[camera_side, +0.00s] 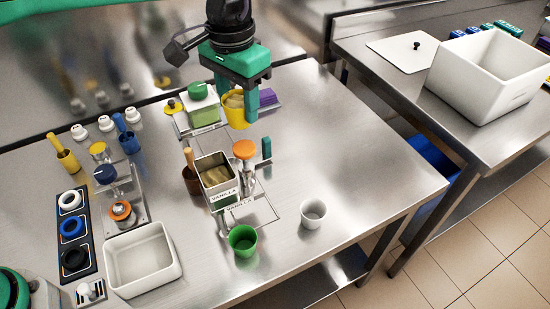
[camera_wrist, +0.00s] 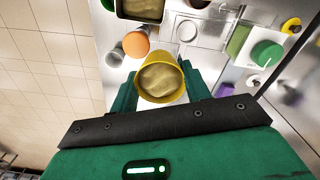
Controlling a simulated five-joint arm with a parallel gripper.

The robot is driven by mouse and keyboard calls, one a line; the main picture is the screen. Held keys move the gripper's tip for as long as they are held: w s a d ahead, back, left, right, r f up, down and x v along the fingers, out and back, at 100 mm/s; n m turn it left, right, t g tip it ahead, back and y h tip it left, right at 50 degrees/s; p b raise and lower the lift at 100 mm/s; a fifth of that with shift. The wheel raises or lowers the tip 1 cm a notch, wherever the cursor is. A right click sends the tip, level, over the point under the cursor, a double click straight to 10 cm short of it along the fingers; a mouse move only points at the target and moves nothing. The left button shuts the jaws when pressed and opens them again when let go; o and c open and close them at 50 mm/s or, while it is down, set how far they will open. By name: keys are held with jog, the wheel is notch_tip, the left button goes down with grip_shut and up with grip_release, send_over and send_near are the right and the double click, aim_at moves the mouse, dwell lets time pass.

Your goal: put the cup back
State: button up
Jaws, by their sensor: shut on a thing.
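My gripper (camera_side: 239,98) is shut on a yellow cup (camera_side: 235,115) at the back of the steel table. The cup is upright between the two green fingers, and beige contents show in it in the wrist view (camera_wrist: 160,82). I cannot tell for sure whether its base touches the table. A green cup (camera_side: 243,241) and a white cup (camera_side: 313,214) stand apart near the table's front edge. An open vanilla tub (camera_side: 218,190) with beige contents stands in front of the gripper, towards the middle.
A white bin (camera_side: 142,258) is front left. The table's right side (camera_side: 370,170) is clear.

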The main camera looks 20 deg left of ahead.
jog(key=s+d, duration=0.7)
jog(key=s, duration=0.3)
jog(key=s+d, duration=0.6)
jog(key=s, duration=0.4)
notch_tip(320, 180, down, 11)
jog(key=shift+m, duration=0.3)
jog(key=w+f, duration=0.2)
jog(key=w, duration=0.2)
jog(key=w+a+f, duration=0.1)
jog(key=w+f, duration=0.1)
jog(key=w, duration=0.2)
jog(key=w+f, duration=0.3)
jog(key=w, duration=0.1)
jog(key=shift+a+f, duration=0.1)
jog(key=shift+a, duration=0.15)
jog(key=shift+f, duration=2)
jog(key=shift+f, duration=0.1)
jog(key=o, duration=1.1)
jog(key=shift+c, duration=0.2)
